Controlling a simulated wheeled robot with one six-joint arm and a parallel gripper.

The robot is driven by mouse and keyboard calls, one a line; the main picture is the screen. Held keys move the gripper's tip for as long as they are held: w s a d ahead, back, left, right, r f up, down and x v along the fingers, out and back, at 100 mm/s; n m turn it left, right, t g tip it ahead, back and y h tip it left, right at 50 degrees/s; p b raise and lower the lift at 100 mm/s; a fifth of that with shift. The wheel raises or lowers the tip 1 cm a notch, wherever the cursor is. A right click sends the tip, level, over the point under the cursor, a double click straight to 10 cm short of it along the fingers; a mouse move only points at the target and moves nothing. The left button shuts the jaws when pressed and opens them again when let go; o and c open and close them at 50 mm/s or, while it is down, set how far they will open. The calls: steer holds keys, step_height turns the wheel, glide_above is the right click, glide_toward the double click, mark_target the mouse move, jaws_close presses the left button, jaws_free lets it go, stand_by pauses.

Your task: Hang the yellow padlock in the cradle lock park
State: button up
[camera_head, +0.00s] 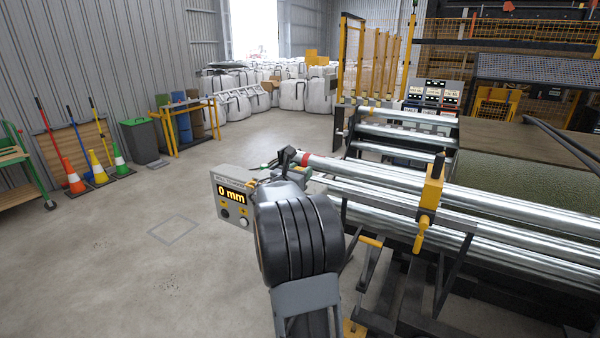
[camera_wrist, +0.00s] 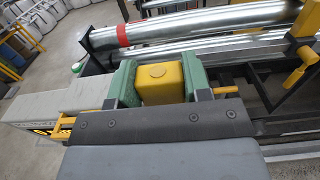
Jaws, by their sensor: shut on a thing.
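My gripper (camera_wrist: 162,76) has two green finger pads, and they are shut on the yellow padlock (camera_wrist: 162,84). The padlock's boxy yellow body shows between the pads in the wrist view. Its shackle cannot be made out. The held padlock is in front of the steel rollers of the cradle, to the right of the grey display box (camera_wrist: 55,103). That box also shows in the head view (camera_head: 233,200) and reads 0 mm. I cannot tell which part is the cradle lock park.
Long steel rollers (camera_head: 380,192), one with a red band (camera_wrist: 122,36), lie just beyond the gripper. A yellow clamp with a handle (camera_head: 430,190) stands over them at right. Dark frame bars lie below. The concrete floor (camera_head: 130,270) at left is clear; cones and tools stand by the wall.

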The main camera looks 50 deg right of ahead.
steer(key=shift+f+b, duration=0.4)
steer(key=shift+f, duration=0.25)
steer(key=shift+b, duration=0.55)
stand_by(1.5)
steer(key=shift+f+b, duration=2.45)
steer(key=shift+f, duration=0.1)
steer(key=o, duration=1.1)
steer(key=shift+c, duration=0.2)
steer(key=shift+a, duration=0.1)
steer(key=b+v, duration=0.1)
steer(key=v, duration=1.2)
steer(key=shift+a+b, duration=0.3)
steer(key=shift+a, duration=0.05)
